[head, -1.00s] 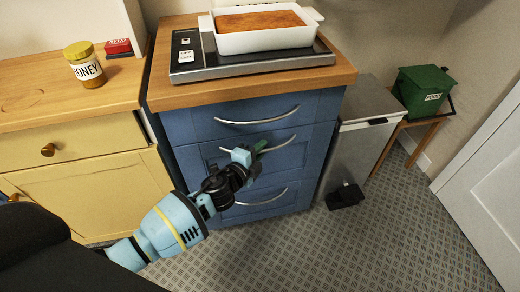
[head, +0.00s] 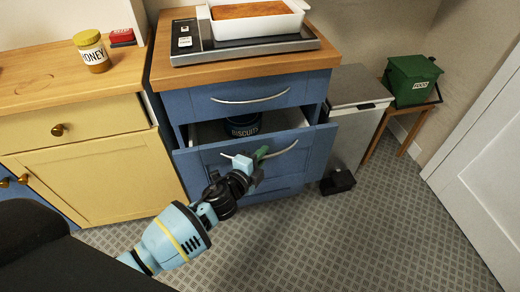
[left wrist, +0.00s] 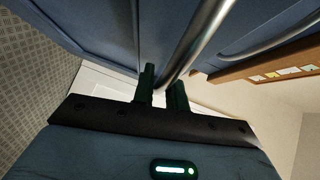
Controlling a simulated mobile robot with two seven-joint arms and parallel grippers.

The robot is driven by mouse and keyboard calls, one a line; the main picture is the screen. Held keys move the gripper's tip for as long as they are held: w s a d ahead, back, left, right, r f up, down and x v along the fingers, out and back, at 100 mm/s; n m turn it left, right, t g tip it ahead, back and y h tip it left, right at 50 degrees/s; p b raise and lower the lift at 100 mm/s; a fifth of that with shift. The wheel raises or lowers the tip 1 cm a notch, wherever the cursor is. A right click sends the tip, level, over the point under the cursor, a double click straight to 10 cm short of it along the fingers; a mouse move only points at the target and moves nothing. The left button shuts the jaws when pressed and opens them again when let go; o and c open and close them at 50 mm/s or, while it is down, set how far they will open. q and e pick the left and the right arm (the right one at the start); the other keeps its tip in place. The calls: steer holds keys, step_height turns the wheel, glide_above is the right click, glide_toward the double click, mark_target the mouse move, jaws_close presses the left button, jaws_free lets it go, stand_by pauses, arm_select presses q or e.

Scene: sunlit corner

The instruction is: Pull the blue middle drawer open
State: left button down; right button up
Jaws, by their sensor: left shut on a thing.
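The blue middle drawer (head: 214,158) is pulled well out of the blue cabinet in the head view. Its inside shows, with a dark tin marked BISCUITS (head: 243,126) standing toward the back. My left gripper (head: 258,157) is at the drawer front, shut on the curved metal handle (head: 287,149). In the left wrist view the two dark fingers (left wrist: 163,92) sit at the metal handle bar (left wrist: 200,40). The top drawer (head: 275,97) above is shut. The bottom drawer is mostly hidden behind the open one. My right gripper is not in view.
A honey jar (head: 92,52) is on the yellow cabinet at left. A grey bin (head: 353,125) and green food caddy (head: 411,80) stand at right. The floor (head: 330,240) in front is clear.

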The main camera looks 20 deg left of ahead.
arm_select(q)
steer(key=s+d, duration=0.5)
steer(key=s, duration=0.3)
steer(key=s+d+b, duration=0.1)
steer(key=s+d, duration=0.5)
steer(key=s, duration=0.3)
steer(key=shift+d, duration=0.3)
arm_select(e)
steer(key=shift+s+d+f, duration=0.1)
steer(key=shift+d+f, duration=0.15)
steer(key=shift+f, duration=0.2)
arm_select(q)
steer(key=c, duration=1.7)
jaws_free()
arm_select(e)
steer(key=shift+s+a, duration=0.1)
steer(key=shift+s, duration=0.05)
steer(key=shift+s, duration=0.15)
arm_select(q)
steer(key=shift+s, duration=0.1)
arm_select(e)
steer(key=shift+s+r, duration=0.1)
